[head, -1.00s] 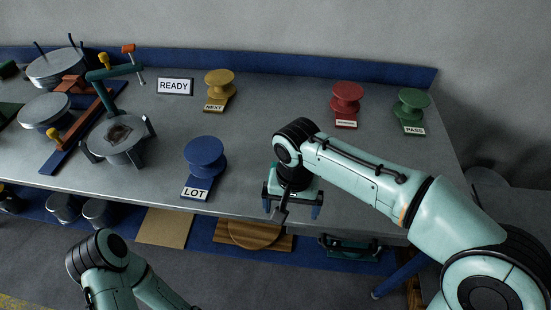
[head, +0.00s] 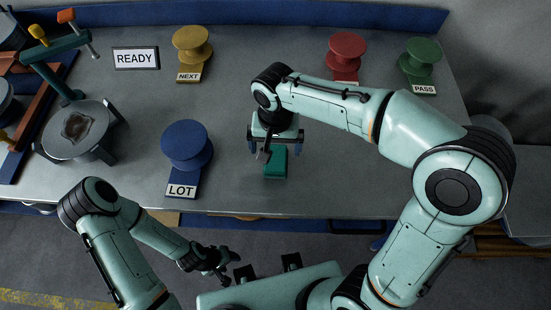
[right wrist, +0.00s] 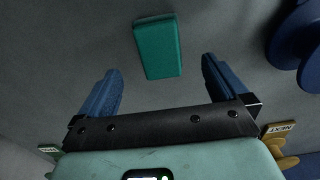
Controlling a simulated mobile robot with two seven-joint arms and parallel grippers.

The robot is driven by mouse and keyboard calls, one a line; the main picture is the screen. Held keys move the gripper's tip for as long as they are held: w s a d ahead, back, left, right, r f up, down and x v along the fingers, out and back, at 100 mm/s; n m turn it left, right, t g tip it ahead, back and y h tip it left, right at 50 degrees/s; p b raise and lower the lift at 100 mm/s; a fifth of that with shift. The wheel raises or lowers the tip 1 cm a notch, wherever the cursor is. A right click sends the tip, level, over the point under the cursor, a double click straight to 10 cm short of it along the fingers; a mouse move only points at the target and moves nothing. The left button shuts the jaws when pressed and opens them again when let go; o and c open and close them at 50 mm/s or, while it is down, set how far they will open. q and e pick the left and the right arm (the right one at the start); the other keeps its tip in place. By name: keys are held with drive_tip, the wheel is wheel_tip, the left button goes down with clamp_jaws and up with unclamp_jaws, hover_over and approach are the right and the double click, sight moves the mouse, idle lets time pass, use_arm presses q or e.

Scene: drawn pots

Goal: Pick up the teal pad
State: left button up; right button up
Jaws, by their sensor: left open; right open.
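The teal pad (head: 275,162) is a small rounded block lying on the grey table, in the middle near the front edge in the head view. In the right wrist view the teal pad (right wrist: 158,47) lies beyond the fingertips, roughly between their lines. My right gripper (head: 272,150) is above the table just behind the pad, partly hiding it. Its blue fingers stand apart with nothing between them, as the right wrist view shows (right wrist: 160,82). My left gripper (head: 219,268) is low in front of the table, away from the pad; its fingers are small and dark there.
A blue LOT knob (head: 186,146) stands left of the pad. Yellow NEXT (head: 192,45), red (head: 347,50) and green PASS (head: 421,56) knobs stand at the back. A round fixture (head: 78,130) is at the left. The grey table (head: 350,180) is clear right of the pad.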

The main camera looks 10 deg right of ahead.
sight(276, 157)
drive_tip(key=shift+f, duration=0.8)
wheel_tip(276, 157, down, 5)
drive_tip(key=shift+f, duration=0.1)
drive_tip(key=c, duration=1.2)
